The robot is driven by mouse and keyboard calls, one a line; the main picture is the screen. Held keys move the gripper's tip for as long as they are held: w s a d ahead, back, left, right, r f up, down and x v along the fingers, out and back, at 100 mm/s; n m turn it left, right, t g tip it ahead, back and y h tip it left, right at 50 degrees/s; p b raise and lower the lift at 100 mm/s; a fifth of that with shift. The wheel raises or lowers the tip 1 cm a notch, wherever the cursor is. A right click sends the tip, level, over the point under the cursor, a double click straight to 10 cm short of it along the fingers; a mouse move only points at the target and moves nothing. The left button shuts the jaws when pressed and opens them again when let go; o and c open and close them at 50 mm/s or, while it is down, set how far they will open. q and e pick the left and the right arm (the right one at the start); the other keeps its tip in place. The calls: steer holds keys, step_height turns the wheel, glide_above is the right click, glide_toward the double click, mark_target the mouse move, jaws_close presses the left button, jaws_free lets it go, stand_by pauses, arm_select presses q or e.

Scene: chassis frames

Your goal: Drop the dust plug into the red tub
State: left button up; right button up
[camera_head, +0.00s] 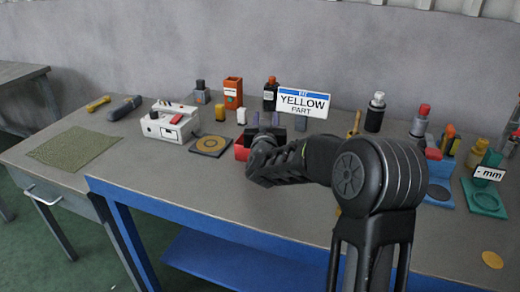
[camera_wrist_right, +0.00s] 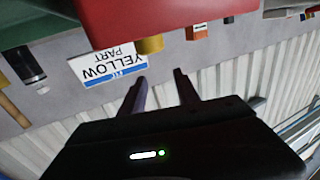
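The red tub (camera_head: 240,152) stands mid-table, largely hidden behind my right gripper and wrist. In the right wrist view, which is upside down, its red wall (camera_wrist_right: 160,18) fills the top. My right gripper (camera_head: 265,119) is at the tub, its two purple fingers apart. The wrist view also shows the fingers (camera_wrist_right: 160,76) spread with nothing between them. A gold round piece (camera_wrist_right: 150,44) shows beyond the fingertips, against the tub's edge. I cannot tell whether it is the dust plug, and I cannot identify the plug elsewhere. My left gripper is not in view.
A "YELLOW PART" sign (camera_head: 304,102) stands behind the tub. A round-marked pad (camera_head: 211,145) and white device (camera_head: 170,121) are to the left. Several bottles and a green holder (camera_head: 484,198) crowd the right.

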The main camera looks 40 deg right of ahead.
steer(key=o, duration=0.3)
steer(key=v, duration=0.8)
steer(key=shift+w, duration=0.1)
stand_by(0.8)
